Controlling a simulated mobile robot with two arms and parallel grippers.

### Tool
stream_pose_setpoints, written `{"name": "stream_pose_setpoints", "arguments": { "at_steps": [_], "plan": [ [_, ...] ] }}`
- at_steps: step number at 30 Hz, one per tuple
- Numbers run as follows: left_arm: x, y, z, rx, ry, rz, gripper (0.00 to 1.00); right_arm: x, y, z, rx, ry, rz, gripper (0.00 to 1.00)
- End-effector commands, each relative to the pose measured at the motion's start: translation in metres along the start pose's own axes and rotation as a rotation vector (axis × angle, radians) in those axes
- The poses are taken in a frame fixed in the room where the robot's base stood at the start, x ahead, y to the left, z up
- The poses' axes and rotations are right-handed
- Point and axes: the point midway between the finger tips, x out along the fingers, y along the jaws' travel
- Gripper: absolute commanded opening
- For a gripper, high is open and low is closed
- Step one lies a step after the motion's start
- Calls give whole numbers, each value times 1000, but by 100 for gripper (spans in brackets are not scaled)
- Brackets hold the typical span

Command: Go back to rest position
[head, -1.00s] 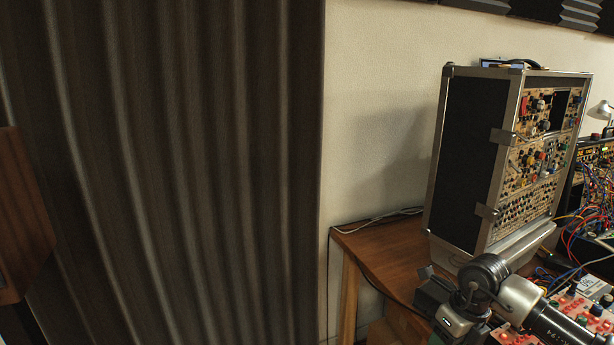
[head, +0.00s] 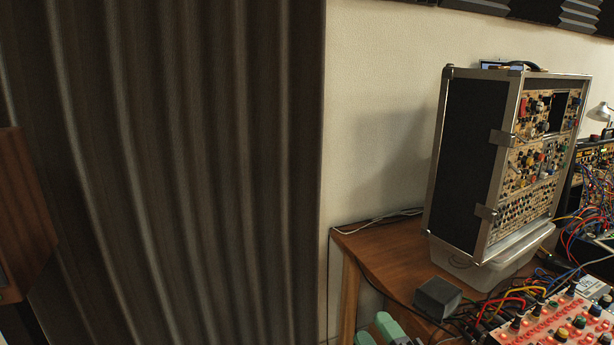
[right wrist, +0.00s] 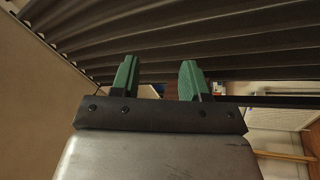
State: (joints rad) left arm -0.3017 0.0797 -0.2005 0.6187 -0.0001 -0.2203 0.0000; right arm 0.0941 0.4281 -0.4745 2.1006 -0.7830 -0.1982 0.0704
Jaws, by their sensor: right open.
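My right gripper (head: 377,331) shows only its green fingertips at the bottom edge of the head view, in front of the wooden table. In the right wrist view, its two green fingers (right wrist: 158,80) stand well apart with nothing between them. My left gripper is not in view. A tall synth case (head: 490,160) with a black side and metal edges stands on a translucent plastic tub (head: 490,265) on the table. A small dark grey box (head: 437,297) sits on the table in front of the tub, to the right of my right gripper.
The wooden table (head: 385,255) has bare wood at its left end. A red-lit panel with knobs (head: 560,320) and patch cables (head: 510,300) lie at the lower right. A dark pleated curtain (head: 180,170) fills the left. A brown wooden cabinet (head: 22,215) stands at the far left.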

Motion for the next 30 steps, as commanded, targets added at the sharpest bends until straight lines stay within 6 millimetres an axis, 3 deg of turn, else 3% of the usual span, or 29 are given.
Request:
{"name": "stream_pose_setpoints", "arguments": {
  "at_steps": [3,8,12,18,25,30],
  "plan": [
    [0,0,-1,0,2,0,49,-40,-13,39,239,-341,-13,45],
    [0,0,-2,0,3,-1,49,-117,-49,75,520,-787,-116,45],
    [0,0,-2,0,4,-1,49,-181,-78,79,693,-1079,-241,45],
    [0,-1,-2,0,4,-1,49,-250,-103,62,852,-1355,-410,45],
    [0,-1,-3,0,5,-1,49,-314,-117,30,980,-1588,-601,45],
    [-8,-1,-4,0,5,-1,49,-310,-149,54,967,-1589,-604,45]
  ]
}}
